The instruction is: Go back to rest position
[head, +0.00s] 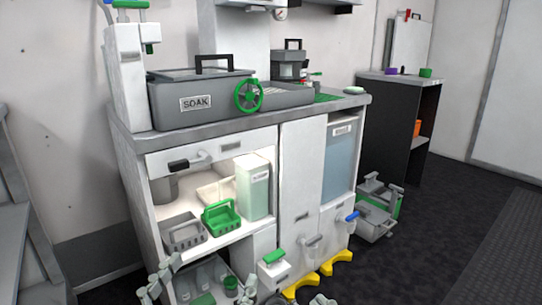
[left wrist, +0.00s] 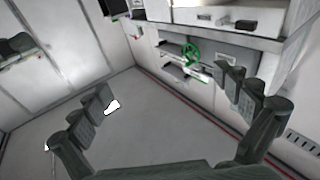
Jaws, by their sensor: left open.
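My left gripper (head: 210,278) is at the bottom of the head view, in front of the cabinet's low shelf. Its grey jointed fingers are spread apart. In the left wrist view the same gripper (left wrist: 170,85) has its two dark fingers wide apart, with nothing between them but a view of a pale surface and the unit. I cannot make out a right gripper; small pale parts at the bottom edge of the head view are too cut off to tell.
The cabinet (head: 302,180) carries a grey SOAK box (head: 205,98) with a green handwheel (head: 249,95). A green basket (head: 220,217) and a grey basket (head: 182,234) stand on its shelf. Yellow feet (head: 337,262) stick out below. Dark floor (head: 440,230) is open at right.

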